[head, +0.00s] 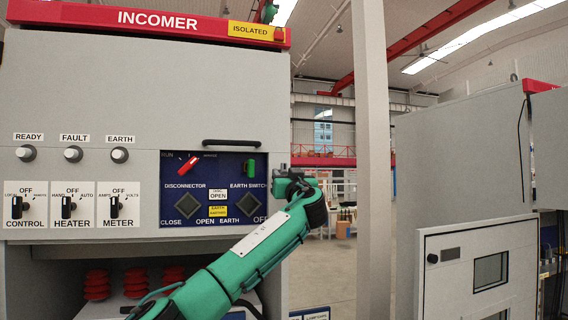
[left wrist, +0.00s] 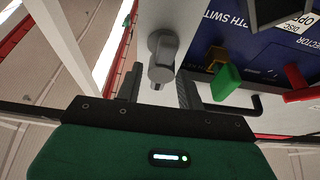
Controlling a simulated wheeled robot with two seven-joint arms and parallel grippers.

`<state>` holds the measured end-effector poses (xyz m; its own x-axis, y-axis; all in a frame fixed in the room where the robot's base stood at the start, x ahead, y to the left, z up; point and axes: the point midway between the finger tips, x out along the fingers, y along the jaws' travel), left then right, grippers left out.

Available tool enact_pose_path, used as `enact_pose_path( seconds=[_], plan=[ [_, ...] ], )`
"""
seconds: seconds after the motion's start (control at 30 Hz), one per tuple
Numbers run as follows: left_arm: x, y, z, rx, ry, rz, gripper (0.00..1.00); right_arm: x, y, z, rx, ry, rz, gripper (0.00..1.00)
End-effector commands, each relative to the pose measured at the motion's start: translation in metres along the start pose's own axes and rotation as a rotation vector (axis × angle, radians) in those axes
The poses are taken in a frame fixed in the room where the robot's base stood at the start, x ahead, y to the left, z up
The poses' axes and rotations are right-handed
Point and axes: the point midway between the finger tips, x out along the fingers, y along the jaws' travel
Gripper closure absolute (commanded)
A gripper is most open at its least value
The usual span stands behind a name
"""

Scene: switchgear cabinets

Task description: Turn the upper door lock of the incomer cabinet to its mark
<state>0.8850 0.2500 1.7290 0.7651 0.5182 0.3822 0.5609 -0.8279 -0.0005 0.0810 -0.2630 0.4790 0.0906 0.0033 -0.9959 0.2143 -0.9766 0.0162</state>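The incomer cabinet (head: 140,85) fills the left of the head view, its door shut. A grey door lock (left wrist: 163,58) with a short projecting grip shows on the right edge strip of the cabinet front in the left wrist view. My left gripper (head: 288,184) is at that edge, level with the blue switch panel, and hides the lock in the head view. In the left wrist view the fingers of the left gripper (left wrist: 158,92) stand apart, one on each side of the lock's grip. Contact cannot be told. My right gripper is not in view.
The blue panel (head: 215,222) holds a red disconnector handle (head: 188,164) and a green earth switch handle (head: 250,168). The green handle (left wrist: 226,83) and a black door handle (left wrist: 245,106) are close beside the gripper. A pillar (head: 373,150) stands to the right.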

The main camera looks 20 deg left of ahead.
Motion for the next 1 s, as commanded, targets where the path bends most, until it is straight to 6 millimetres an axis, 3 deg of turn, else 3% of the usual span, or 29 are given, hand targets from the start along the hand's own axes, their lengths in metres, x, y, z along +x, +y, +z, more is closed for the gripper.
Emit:
enact_pose_path(
  seconds=[0.2, 0.57, 0.77, 1.0],
  plan=[
    [0.017, 0.001, -0.002, 0.000, 0.001, 0.001, 0.62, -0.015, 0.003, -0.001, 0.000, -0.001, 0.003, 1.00],
    [0.021, 0.001, 0.000, -0.001, 0.001, 0.001, 0.62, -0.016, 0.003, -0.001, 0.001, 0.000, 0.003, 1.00],
    [0.021, 0.001, 0.000, -0.001, 0.000, 0.001, 0.97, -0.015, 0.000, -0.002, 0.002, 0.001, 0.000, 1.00],
    [0.020, 0.001, 0.001, 0.005, 0.000, 0.004, 1.00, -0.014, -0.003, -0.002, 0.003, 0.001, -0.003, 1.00]
  ],
)
